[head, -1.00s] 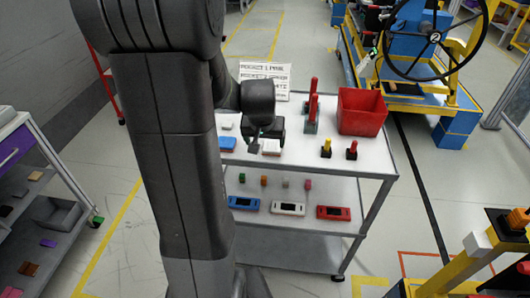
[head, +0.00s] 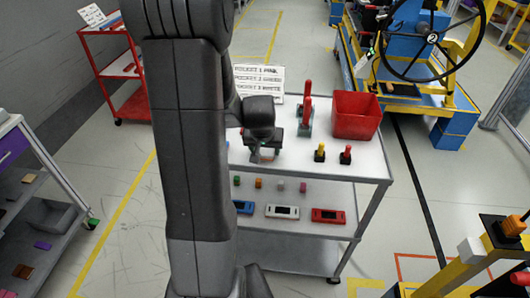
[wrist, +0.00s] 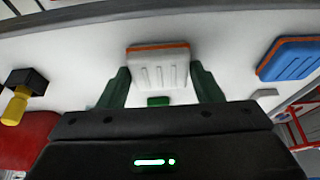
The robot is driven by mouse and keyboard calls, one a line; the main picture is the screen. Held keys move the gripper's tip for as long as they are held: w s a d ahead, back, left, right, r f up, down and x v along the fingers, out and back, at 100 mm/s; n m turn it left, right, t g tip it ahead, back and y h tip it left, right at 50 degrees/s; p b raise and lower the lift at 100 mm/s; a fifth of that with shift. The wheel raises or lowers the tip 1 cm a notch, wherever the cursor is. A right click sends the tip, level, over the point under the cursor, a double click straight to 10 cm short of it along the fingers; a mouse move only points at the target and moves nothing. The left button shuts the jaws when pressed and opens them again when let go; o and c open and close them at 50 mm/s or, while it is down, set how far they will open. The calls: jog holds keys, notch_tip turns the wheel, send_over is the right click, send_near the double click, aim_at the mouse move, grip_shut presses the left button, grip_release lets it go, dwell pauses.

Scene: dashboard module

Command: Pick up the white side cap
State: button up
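The white side cap (wrist: 158,68), with ribs and an orange edge, shows in the wrist view straight ahead of my gripper (wrist: 160,78). The two dark green fingers stand apart, one on each side of the cap in the picture. A narrow gap shows between the fingers and the cap's near part; contact at the tips cannot be told. In the head view my gripper (head: 264,152) is low over the white cart top and mostly covers the cap.
A blue side cap (wrist: 289,59) lies right in the wrist view. The cart top (head: 290,164) also carries a red bin (head: 355,115), a red-handled tool (head: 306,108), and yellow (head: 320,152) and red (head: 346,154) buttons. Colored modules lie on the shelf below.

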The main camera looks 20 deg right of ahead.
jog(key=c, duration=0.5)
jog(key=shift+r, duration=0.1)
